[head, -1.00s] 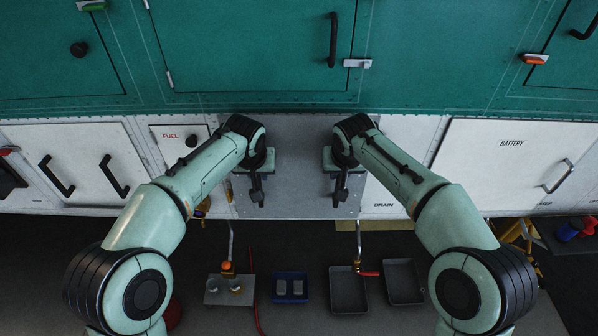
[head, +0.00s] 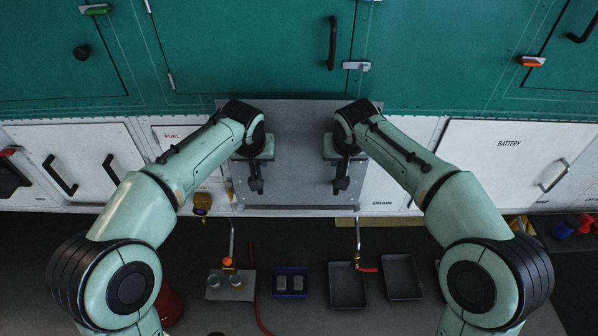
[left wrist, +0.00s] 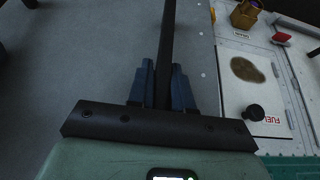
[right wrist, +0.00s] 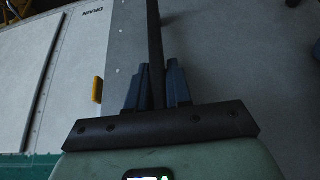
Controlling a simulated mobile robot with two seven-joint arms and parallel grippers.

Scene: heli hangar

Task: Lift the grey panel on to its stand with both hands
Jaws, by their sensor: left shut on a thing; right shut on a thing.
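The grey panel (head: 297,150) is a flat sheet with rivets near its edges, between my two arms in the head view. It stands in front of the aircraft's white lower side, and its top edge overlaps the teal skin. My left gripper (head: 257,186) is shut on a black bar handle (left wrist: 168,40) on the panel's left side. My right gripper (head: 341,186) is shut on a matching black bar handle (right wrist: 154,40) on the right side. The panel also fills much of the left wrist view (left wrist: 80,60) and the right wrist view (right wrist: 230,60). I cannot pick out the stand.
Two grey trays (head: 347,300), a blue bin (head: 290,292) and a small board with cups (head: 214,291) sit low in front of the panel. Two bent pipes (head: 358,237) rise near its lower edge. A FUEL hatch and a BATTERY door (head: 500,165) flank it.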

